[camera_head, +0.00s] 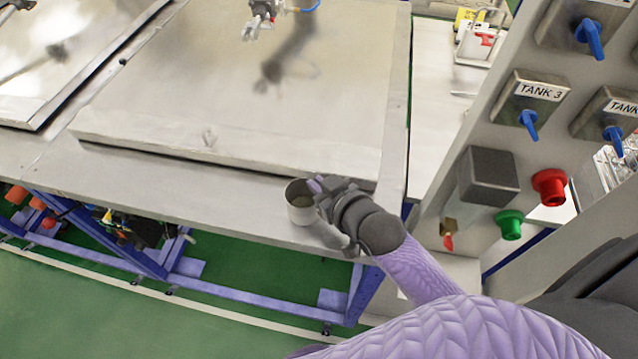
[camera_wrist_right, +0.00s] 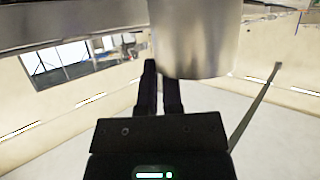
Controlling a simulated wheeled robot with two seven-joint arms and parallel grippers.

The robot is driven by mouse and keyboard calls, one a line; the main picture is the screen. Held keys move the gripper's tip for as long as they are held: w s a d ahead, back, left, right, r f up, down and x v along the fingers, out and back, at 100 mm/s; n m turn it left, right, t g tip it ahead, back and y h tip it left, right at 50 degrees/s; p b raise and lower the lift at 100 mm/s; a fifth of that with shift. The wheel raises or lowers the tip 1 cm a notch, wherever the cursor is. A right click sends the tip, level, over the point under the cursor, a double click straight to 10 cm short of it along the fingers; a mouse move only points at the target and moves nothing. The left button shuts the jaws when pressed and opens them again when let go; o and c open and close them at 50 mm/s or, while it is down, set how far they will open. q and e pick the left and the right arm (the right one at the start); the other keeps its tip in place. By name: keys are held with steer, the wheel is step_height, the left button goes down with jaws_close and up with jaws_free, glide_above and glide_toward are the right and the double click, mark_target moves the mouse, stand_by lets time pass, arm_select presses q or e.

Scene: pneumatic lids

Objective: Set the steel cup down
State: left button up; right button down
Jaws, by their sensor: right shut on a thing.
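The steel cup (camera_head: 300,203) is upright at the front edge of the steel table in the head view. My right gripper (camera_head: 318,190) is shut on the cup's right side. In the right wrist view the cup (camera_wrist_right: 196,38) fills the top middle, with the gripper's two dark fingers (camera_wrist_right: 161,85) close together below it. I cannot tell whether the cup's base touches the table. My left gripper is not in view.
A large raised steel lid (camera_head: 240,110) covers most of the table (camera_head: 190,190), leaving a bare front strip. A control panel with blue levers, a red knob (camera_head: 549,187) and a green knob (camera_head: 509,224) stands close on the right. Green floor lies in front.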

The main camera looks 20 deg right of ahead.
steer(key=c, duration=0.9)
jaws_free()
steer(key=shift+o, duration=0.7)
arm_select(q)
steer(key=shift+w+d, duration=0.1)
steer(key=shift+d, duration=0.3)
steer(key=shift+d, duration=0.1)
arm_select(e)
steer(key=shift+s+r, duration=0.1)
arm_select(q)
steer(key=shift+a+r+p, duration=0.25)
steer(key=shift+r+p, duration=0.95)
steer(key=shift+p, duration=0.05)
arm_select(e)
steer(key=v, duration=1.1)
steer(key=shift+s+r, duration=0.2)
steer(key=shift+s, duration=0.1)
steer(key=shift+d, duration=0.1)
